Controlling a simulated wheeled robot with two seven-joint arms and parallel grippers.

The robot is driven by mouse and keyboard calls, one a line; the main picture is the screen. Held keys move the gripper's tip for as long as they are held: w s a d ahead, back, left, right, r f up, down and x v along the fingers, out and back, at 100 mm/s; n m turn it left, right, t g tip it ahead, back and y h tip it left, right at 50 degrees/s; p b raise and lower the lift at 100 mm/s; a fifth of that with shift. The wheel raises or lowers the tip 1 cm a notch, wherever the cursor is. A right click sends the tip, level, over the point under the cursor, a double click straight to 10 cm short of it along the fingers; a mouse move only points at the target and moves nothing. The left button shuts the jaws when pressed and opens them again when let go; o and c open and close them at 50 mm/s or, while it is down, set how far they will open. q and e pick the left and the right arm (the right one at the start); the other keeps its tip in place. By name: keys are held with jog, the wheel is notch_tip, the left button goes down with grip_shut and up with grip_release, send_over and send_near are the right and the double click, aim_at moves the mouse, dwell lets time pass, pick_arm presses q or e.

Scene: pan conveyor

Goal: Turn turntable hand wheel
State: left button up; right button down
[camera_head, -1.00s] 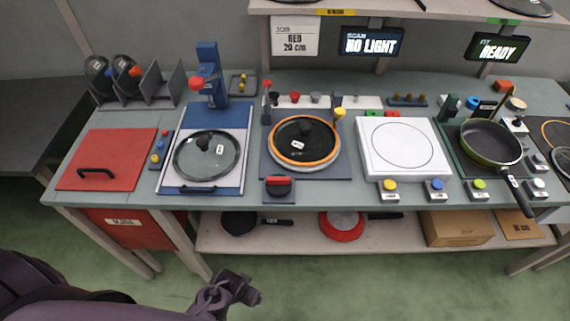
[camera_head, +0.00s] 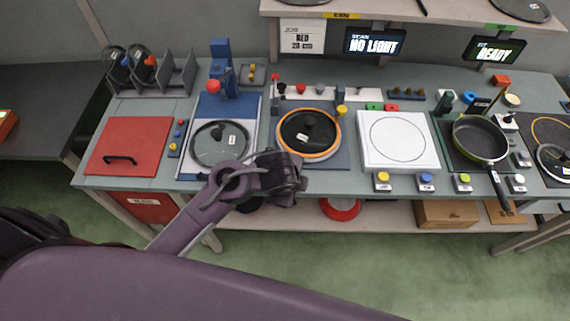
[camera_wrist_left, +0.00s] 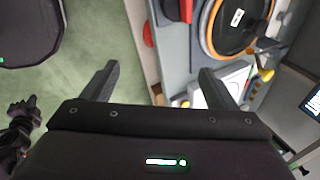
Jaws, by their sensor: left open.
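A red handle on a dark base, which looks like the hand wheel (camera_wrist_left: 186,10), shows at the top of the left wrist view. My left gripper (camera_head: 303,182) is at the bench's front edge, before the turntable. Its fingers are apart and empty in the left wrist view (camera_wrist_left: 157,78). A dark jointed shape at that view's left edge may be my right gripper (camera_wrist_left: 20,118); its jaws are unclear.
A blue station with a lidded pan (camera_head: 218,145) is left of the turntable. A white plate (camera_head: 425,158) with coloured buttons in front is to the right. A red pan (camera_head: 341,209) lies on the lower shelf, beneath the bench edge. The floor in front is clear.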

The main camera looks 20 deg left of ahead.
pick_arm(q)
jog(key=w+a+f+m, duration=0.1)
jog(key=w+m, duration=0.1)
jog(key=m, duration=0.3)
jog(key=w+a+f+m+y, duration=0.1)
jog(key=w+a+f+m, duration=0.1)
jog(key=m, duration=0.3)
jog(key=w+a+f+m, duration=0.1)
jog(key=w+m, duration=0.2)
jog(key=m, duration=0.2)
jog(key=shift+w+a+f+g+y, duration=0.1)
jog(key=shift+a+f+g+y, duration=0.15)
jog(key=shift+g+y, duration=0.15)
jog(key=b+x, duration=0.2)
jog(key=x, duration=0.4)
jog(key=shift+d, duration=0.1)
jog(key=shift+w+f, duration=0.25)
jog(key=shift+f, duration=0.2)
pick_arm(e)
jog(key=shift+a+f, duration=0.2)
jog(key=shift+f, duration=0.95)
pick_arm(q)
jog(key=c, duration=1)
